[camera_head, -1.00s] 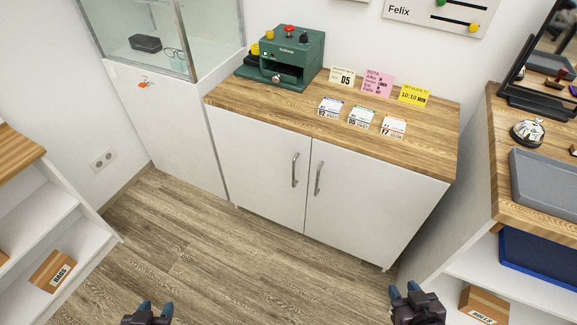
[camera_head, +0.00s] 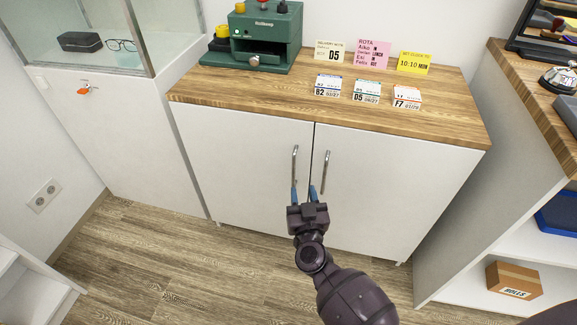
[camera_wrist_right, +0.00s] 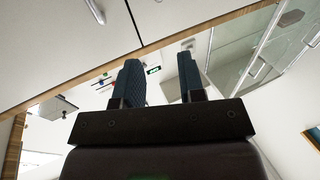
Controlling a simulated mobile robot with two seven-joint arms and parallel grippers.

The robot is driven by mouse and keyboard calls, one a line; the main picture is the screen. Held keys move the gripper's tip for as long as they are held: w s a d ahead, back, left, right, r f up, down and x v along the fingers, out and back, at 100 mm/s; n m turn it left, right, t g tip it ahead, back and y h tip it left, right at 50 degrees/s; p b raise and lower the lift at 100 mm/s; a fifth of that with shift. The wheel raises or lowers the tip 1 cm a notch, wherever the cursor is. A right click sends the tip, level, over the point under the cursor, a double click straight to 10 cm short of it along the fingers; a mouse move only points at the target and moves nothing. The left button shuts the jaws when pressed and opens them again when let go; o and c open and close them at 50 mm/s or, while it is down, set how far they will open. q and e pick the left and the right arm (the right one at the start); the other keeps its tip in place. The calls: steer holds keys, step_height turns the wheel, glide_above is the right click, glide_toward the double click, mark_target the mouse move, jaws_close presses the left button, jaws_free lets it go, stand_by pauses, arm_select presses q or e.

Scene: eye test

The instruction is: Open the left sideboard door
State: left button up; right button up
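The left sideboard door (camera_head: 240,155) is white and looks shut, flush with the right door (camera_head: 385,185). Its upright metal bar handle (camera_head: 295,163) is near the middle seam. The right door's handle (camera_head: 325,170) stands beside it. My right gripper (camera_head: 303,193) is open, its two blue fingertips just below the left handle; the left fingertip meets the handle's lower end in the picture. I cannot tell whether they touch. In the right wrist view the fingers (camera_wrist_right: 160,78) are apart with nothing seen between them. A handle (camera_wrist_right: 95,11) shows at the top there. My left gripper is out of view.
The wooden sideboard top (camera_head: 240,97) holds a green machine (camera_head: 265,38) and several cards. A glass case on a white cabinet (camera_head: 125,140) stands left. A shelf unit with a carton (camera_head: 514,280) stands right. The floor (camera_head: 150,265) in front is clear.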

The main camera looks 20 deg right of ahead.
mark_target(294, 165)
steer(key=w+f+h+b, duration=0.1)
steer(key=w, duration=0.3)
steer(key=w+d+f+m+g+h+b, duration=0.1)
steer(key=w+f+b, duration=0.1)
steer(key=w, duration=0.2)
steer(key=w+d+f+g+b, duration=0.1)
steer(key=w+f+b, duration=0.1)
steer(key=w, duration=0.3)
steer(key=shift+d+m+h, duration=0.25)
steer(key=shift+m+h, duration=0.15)
steer(key=shift+w+d+r, duration=0.15)
steer(key=shift+w, duration=0.25)
steer(key=shift+w+d+r, duration=0.15)
steer(key=shift+w, duration=0.2)
jaws_close()
